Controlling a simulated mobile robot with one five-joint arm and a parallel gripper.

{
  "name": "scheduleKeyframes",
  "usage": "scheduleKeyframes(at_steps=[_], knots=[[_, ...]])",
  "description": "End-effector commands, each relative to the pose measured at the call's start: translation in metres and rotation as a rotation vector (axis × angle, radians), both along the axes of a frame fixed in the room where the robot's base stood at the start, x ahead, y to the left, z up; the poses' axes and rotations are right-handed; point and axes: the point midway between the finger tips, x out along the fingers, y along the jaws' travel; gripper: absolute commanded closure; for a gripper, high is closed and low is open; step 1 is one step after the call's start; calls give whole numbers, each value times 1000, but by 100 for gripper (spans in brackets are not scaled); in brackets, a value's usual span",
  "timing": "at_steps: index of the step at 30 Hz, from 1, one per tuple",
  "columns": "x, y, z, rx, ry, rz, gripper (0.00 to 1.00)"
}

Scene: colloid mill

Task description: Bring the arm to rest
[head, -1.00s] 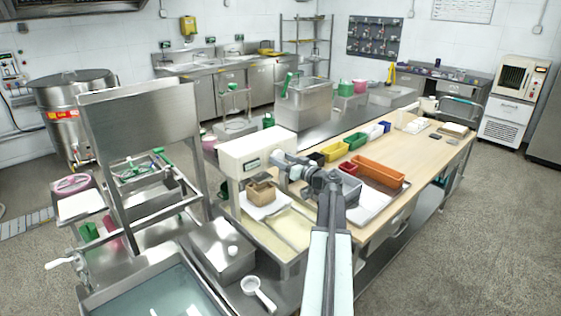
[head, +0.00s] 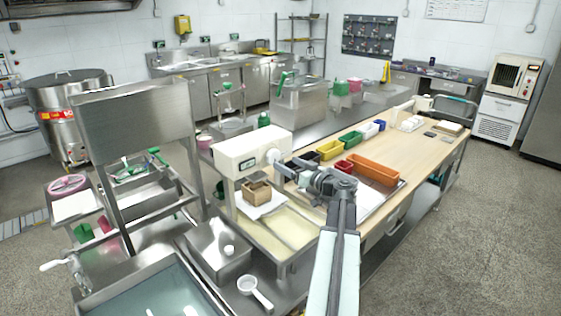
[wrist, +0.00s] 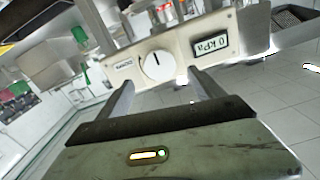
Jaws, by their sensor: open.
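My gripper (wrist: 165,85) is open and empty in the wrist view, its two fingers pointing at the front of a cream-white machine (wrist: 205,42). The machine's round white knob (wrist: 158,66) shows between and beyond the fingertips. Beside it a small display (wrist: 210,45) reads 0 kPa. In the head view my arm reaches forward and bends left, with my gripper (head: 288,167) just right of the same machine (head: 238,155). A small gap seems to lie between the gripper and the machine. The fingertips are too small there to make out clearly.
A brown box (head: 257,192) sits below the machine. Right of my arm are a wooden worktop (head: 420,145), an orange bin (head: 374,169) and several smaller coloured bins. A steel basin (head: 160,295) and a white scoop (head: 254,291) are at front left. Open floor lies at right.

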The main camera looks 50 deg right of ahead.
Motion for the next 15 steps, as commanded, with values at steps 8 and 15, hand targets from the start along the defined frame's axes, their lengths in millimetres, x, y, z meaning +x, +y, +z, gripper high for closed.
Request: scheduleKeyframes(at_steps=[8, 15], knots=[[-15, 1, 0, 0, 0, 1, 23], [-15, 1, 0, 0, 0, 1, 23]])
